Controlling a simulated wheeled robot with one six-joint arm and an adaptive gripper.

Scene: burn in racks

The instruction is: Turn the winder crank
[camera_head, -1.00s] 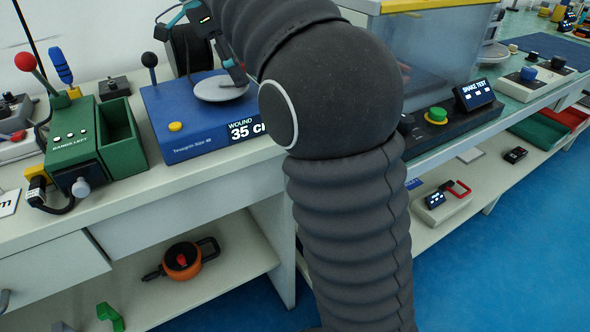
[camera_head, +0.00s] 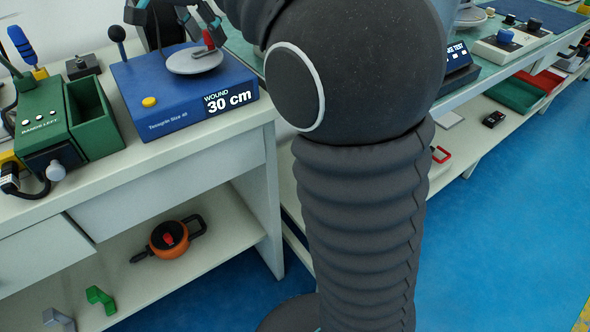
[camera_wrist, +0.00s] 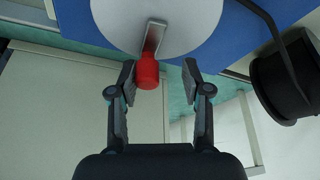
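The winder is a blue box (camera_head: 185,125) on the left bench, with a display reading "WOUND 30 cm". On its top is the crank, a pale grey disc (camera_head: 193,61) with an upright red knob (camera_head: 208,39). In the wrist view a metal arm on the disc (camera_wrist: 185,18) leads to the red knob (camera_wrist: 148,73). My gripper (camera_wrist: 160,78) is open, with one finger on each side of the knob. The left finger is very close to it; I cannot tell if it touches. The right finger is clearly apart. In the head view my gripper (camera_head: 200,24) is at the disc's far side.
A green box with an open bin (camera_head: 93,116) stands left of the winder. A black ball-topped lever (camera_head: 117,36) rises at the winder's back left. A black drum (camera_wrist: 283,85) is at right in the wrist view.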

